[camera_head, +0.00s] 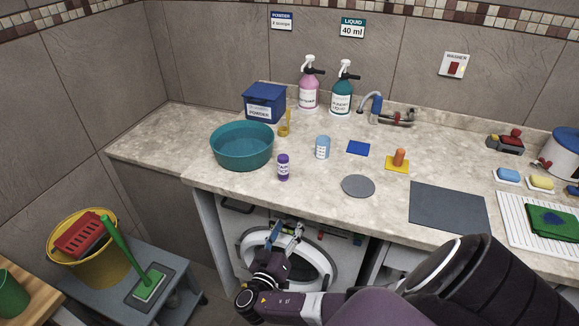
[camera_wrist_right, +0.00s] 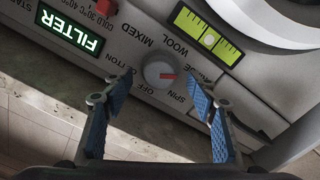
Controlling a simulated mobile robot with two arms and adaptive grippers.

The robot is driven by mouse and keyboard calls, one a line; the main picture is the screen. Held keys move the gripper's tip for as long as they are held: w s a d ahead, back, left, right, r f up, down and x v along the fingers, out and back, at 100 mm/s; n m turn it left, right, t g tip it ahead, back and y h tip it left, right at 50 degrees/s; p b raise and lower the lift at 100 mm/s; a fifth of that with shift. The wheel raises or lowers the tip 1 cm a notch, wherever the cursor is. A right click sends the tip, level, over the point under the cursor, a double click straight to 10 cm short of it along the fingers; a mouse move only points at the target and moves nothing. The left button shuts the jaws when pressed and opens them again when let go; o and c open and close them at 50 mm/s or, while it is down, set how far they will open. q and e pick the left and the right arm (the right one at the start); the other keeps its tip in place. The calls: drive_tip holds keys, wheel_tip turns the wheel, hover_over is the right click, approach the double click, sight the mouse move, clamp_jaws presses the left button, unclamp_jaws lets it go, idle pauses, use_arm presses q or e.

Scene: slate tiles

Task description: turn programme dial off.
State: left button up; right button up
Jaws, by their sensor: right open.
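The programme dial (camera_wrist_right: 158,71) is a round grey knob with a red pointer mark facing right in the right wrist view. Upside-down labels surround it, including COTTON, MIXED, WOOL, SPIN and OFF. My right gripper (camera_wrist_right: 160,86) is open, its blue-padded fingers either side of the dial in the picture; I cannot tell whether they touch it. In the head view my right gripper (camera_head: 287,233) is in front of the washing machine (camera_head: 327,258), below the counter edge, and the dial cannot be made out. My left gripper is not in view.
The panel also has a lit green FILTER sign (camera_wrist_right: 71,33), a red control (camera_wrist_right: 105,7) and a yellow-green gauge (camera_wrist_right: 208,40). On the counter above (camera_head: 320,187) stand a teal basin (camera_head: 241,150), a purple bottle (camera_head: 283,168) and a blue-labelled cup (camera_head: 322,148).

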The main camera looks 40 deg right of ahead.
drive_tip(key=shift+w+d, duration=0.2)
drive_tip(key=shift+d, duration=0.25)
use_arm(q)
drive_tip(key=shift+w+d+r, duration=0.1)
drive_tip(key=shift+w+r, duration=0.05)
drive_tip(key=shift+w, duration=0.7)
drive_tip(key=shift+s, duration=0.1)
use_arm(e)
drive_tip(key=shift+c, duration=0.3)
drive_tip(key=c, duration=1.1)
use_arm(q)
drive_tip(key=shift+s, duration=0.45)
